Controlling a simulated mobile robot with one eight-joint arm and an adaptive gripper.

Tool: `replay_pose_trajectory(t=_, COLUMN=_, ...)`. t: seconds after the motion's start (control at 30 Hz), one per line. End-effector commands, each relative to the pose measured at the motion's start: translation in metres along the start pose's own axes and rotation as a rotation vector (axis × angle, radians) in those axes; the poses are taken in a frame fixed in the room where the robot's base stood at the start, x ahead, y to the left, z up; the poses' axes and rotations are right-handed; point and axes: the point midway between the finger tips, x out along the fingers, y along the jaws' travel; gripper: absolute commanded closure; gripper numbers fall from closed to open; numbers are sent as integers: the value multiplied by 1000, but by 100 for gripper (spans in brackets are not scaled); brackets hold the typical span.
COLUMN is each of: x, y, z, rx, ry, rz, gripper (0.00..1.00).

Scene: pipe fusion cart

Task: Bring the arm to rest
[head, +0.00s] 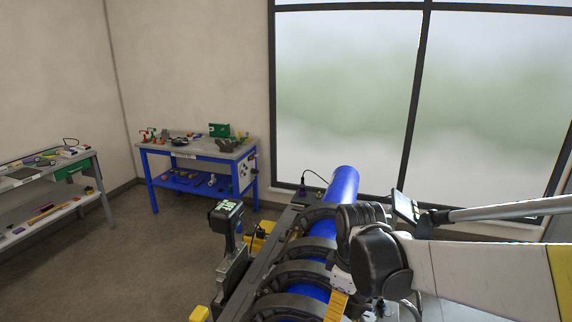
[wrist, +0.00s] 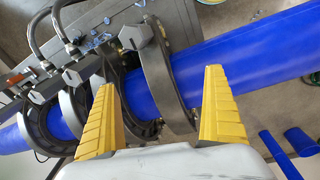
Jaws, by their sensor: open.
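My gripper (wrist: 162,108) is open in the wrist view. Its two yellow fingers stand apart, with nothing between them that they grip. Beyond the fingers a blue pipe (wrist: 245,58) runs across the view, held in dark ring clamps (wrist: 163,75) of the fusion cart. In the head view my arm reaches in from the right over the cart, and a yellow finger (head: 337,305) shows beside the clamps. The blue pipe (head: 343,186) sticks out past the clamps there. Part of the pipe and cart is hidden behind my arm.
A blue workbench (head: 200,150) with tools stands by the back wall, and a grey bench (head: 45,185) stands at the left. A device with a display (head: 226,212) rises at the cart's left side. Short blue pipe pieces (wrist: 300,141) lie at lower right in the wrist view. The floor at left is clear.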

Motion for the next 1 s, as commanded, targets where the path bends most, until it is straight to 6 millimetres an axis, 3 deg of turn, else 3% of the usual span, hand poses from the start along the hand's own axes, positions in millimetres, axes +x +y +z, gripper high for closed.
replay_pose_trajectory(t=0.03, x=15, y=-9, z=15, rx=76, ry=23, rz=29, gripper=0)
replay_pose_trajectory(t=0.27, x=32, y=-38, z=65, rx=450, ry=165, rz=156, gripper=0)
replay_pose_trajectory(t=0.5, x=73, y=-72, z=110, rx=802, ry=339, rz=244, gripper=0)
replay_pose_trajectory(t=0.7, x=93, y=-86, z=129, rx=969, ry=437, rz=272, gripper=0)
replay_pose_trajectory(t=1.0, x=93, y=-87, z=131, rx=1002, ry=457, rz=276, gripper=0)
